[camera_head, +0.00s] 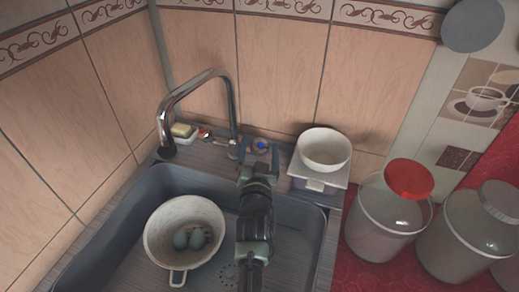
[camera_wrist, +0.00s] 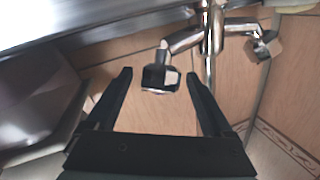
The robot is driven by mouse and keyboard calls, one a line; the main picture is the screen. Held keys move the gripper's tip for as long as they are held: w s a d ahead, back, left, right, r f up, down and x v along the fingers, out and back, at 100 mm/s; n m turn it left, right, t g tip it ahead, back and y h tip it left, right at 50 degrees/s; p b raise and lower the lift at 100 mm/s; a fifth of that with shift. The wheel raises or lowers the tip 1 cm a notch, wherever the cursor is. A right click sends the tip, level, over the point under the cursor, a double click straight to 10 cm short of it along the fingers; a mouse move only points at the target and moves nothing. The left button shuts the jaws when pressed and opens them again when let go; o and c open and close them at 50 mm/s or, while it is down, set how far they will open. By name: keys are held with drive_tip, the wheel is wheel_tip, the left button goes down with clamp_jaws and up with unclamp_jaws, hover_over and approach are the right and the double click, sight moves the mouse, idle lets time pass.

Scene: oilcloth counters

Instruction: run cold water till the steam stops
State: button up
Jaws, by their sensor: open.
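No steam shows. A chrome tap (camera_head: 196,82) arches behind the sink, its spout to the left of the pan's middle. A blue-marked tap handle (camera_head: 261,144) is on the right and a red-marked one (camera_head: 203,133) on the left. My gripper (camera_head: 258,150) is open, its fingers on either side of the blue-marked handle. In the wrist view a dark knob on a chrome stem (camera_wrist: 161,79) shows between the fingertips; contact is unclear.
A white bowl (camera_head: 324,149) sits on a small scale (camera_head: 318,184) right of my gripper. Lidded jars (camera_head: 388,220) stand on the red counter. Tiled walls close off the back and left.

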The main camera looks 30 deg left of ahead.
drive_tip(key=shift+w+a, duration=0.2)
drive_tip(key=shift+w, duration=0.1)
drive_tip(key=c, duration=1.4)
drive_tip(key=shift+o, duration=0.2)
drive_tip(key=shift+a+r+n+y+p, duration=0.15)
drive_tip(key=shift+r+n+y+p, duration=0.35)
drive_tip(key=shift+p, duration=0.55)
drive_tip(key=shift+w+n+g+y+p, duration=0.1)
drive_tip(key=shift+n+g+y+p, duration=0.3)
drive_tip(key=shift+n+y+p, duration=0.15)
drive_tip(key=shift+f+n+g+y, duration=0.3)
drive_tip(key=shift+n+y, duration=0.35)
